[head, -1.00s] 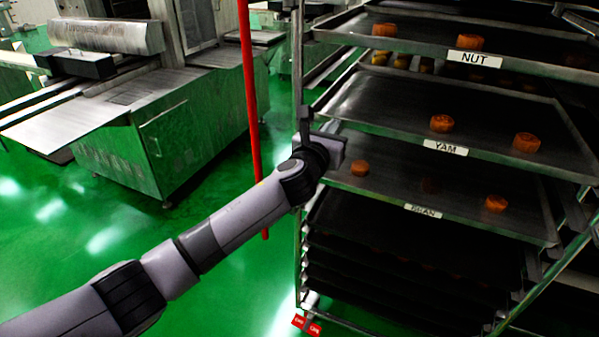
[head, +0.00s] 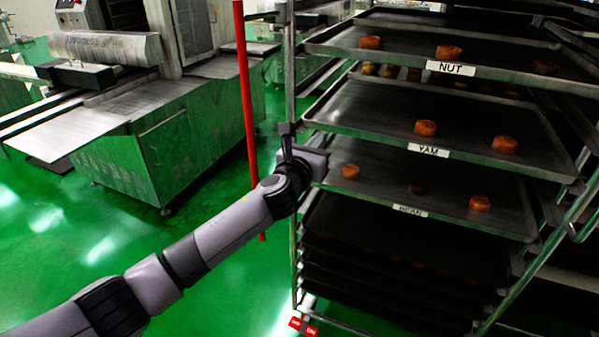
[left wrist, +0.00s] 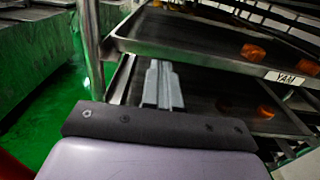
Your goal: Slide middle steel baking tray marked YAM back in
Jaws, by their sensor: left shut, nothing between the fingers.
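The steel tray marked YAM (head: 375,110) is the middle of three labelled trays on a rack, with several round orange-brown cakes on it. Its front rim and label also show in the left wrist view (left wrist: 210,58). My left gripper (head: 316,158) is at the left front corner of this tray, slightly below its rim in the picture. In the left wrist view its fingers (left wrist: 162,82) are together and empty, pointing at the area just under the tray's left front rim. I cannot tell whether they touch it. My right gripper is not in view.
The NUT tray (head: 400,46) is above and a lower labelled tray (head: 370,185) is below, both with cakes. The rack's upright post (head: 291,80) stands close left of my gripper. A red pole (head: 246,100) and green machine (head: 165,140) stand farther left. Green floor (head: 120,245) is open there.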

